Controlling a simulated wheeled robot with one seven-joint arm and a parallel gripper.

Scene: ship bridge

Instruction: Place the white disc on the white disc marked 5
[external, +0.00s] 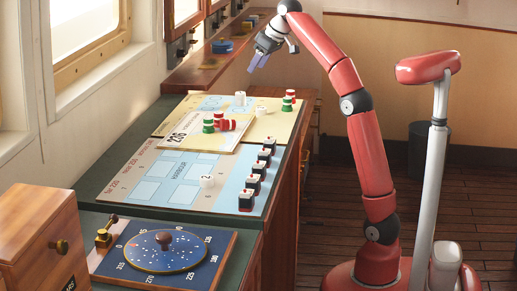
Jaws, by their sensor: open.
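My gripper (257,62) is open and empty, held in the air above the far end of the chart console. Below it, a white piece (240,98) stands on the yellow part of the chart; it looks taller than a single disc. A smaller white disc (260,110) lies just to its right and nearer. Another white disc (207,181), with a mark that looks like 2, sits on the blue chart nearer the camera. No mark reading 5 can be made out on any of them.
Green and red pieces (218,122) stand mid-chart, with more (289,100) at the right edge. Several black blocks with red-and-white tops (252,181) line the chart's right side. A round blue dial (165,250) and wooden box (42,240) are in front. A wooden ledge (212,62) runs behind.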

